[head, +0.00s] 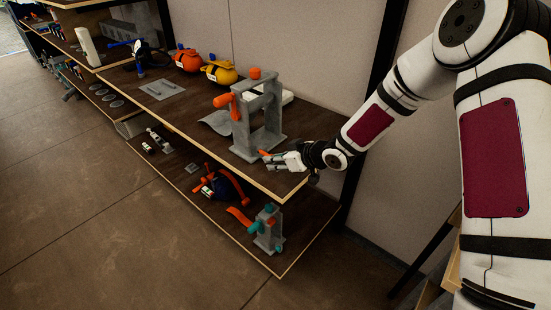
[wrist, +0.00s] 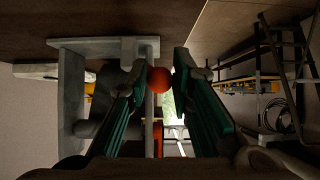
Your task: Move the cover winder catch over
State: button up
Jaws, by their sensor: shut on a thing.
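The grey cover winder (head: 270,120) stands upright on the upper shelf near its right end. It has an orange crank handle (head: 223,100) on its left side and an orange knob (head: 255,73) on top. My gripper (head: 272,159) is low at the winder's right side. In the wrist view the gripper's green-lined fingers (wrist: 160,78) are shut on a round orange catch knob (wrist: 159,82). An orange tip (head: 265,153) shows by the fingers in the head view. The grey winder frame (wrist: 70,100) lies left of the fingers in the wrist view. The catch's base is mostly hidden.
The upper shelf (head: 205,98) also holds orange and yellow bags (head: 220,72) and a grey plate (head: 162,89) further left. A smaller grey winder with teal parts (head: 268,230) stands on the lower shelf. A wall panel and dark post (head: 385,60) stand behind my arm.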

jog(key=shift+d+f, duration=0.1)
jog(key=shift+f, duration=0.05)
jog(key=shift+s+d+f+b, duration=0.1)
jog(key=shift+s+f+b, duration=0.1)
jog(key=shift+f, duration=0.4)
jog(key=shift+s+d+f+b, duration=0.1)
jog(key=shift+f+b, duration=0.1)
jog(key=shift+f, duration=0.45)
jog(key=shift+f, duration=0.5)
jog(key=o, duration=0.9)
jog(key=shift+o, duration=0.2)
jog(key=shift+r, duration=0.1)
jog(key=v, duration=1.2)
